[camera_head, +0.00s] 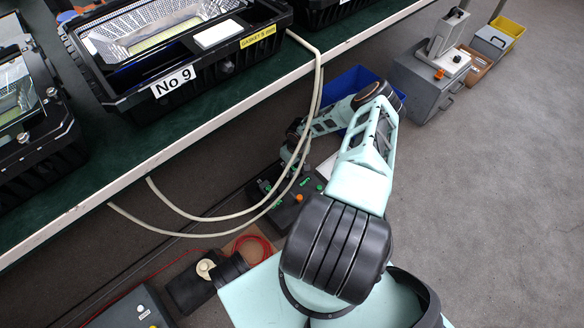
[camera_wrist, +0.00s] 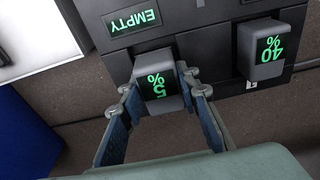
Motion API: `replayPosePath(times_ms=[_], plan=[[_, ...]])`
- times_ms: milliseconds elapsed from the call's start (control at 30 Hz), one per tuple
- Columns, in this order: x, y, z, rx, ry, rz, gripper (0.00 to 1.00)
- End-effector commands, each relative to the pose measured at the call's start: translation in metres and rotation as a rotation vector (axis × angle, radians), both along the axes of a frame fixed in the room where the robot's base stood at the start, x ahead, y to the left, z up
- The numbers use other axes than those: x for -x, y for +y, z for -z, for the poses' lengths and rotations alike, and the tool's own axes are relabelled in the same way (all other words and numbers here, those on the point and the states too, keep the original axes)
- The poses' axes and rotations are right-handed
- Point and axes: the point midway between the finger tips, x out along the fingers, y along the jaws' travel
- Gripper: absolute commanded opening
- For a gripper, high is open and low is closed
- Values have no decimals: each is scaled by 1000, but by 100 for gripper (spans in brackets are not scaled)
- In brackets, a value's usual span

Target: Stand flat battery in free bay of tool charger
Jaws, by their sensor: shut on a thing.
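The flat battery (camera_wrist: 160,84), a dark block with a green "5 %" readout, shows in the middle of the wrist view. My gripper (camera_wrist: 164,92) is shut on it, one finger on each side. The black tool charger (camera_wrist: 200,45) lies behind it and also shows in the head view (camera_head: 287,212), partly behind the cables. Its green "EMPTY" display (camera_wrist: 133,17) is up and left of the held battery. I cannot tell whether the held battery touches the charger or sits in a bay. My gripper is not clear in the head view.
Another battery (camera_wrist: 264,48) reading "40 %" stands in the charger to the right. Pale cables (camera_head: 250,205) hang from the green bench (camera_head: 100,185) near my arm. A blue bin (camera_head: 352,84) stands behind my arm. The floor (camera_head: 500,190) at right is clear.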

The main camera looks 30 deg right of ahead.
Motion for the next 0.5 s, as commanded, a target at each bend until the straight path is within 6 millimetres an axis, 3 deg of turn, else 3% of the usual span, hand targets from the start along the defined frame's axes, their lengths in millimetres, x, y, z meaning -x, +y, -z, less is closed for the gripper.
replayPosePath(times_ms=[267, 300, 500], plan=[[0, 0, 6, 0, 0, 0, 0], [0, 0, 6, 0, 0, 0, 32], [0, 0, 6, 0, 0, 0, 50]])
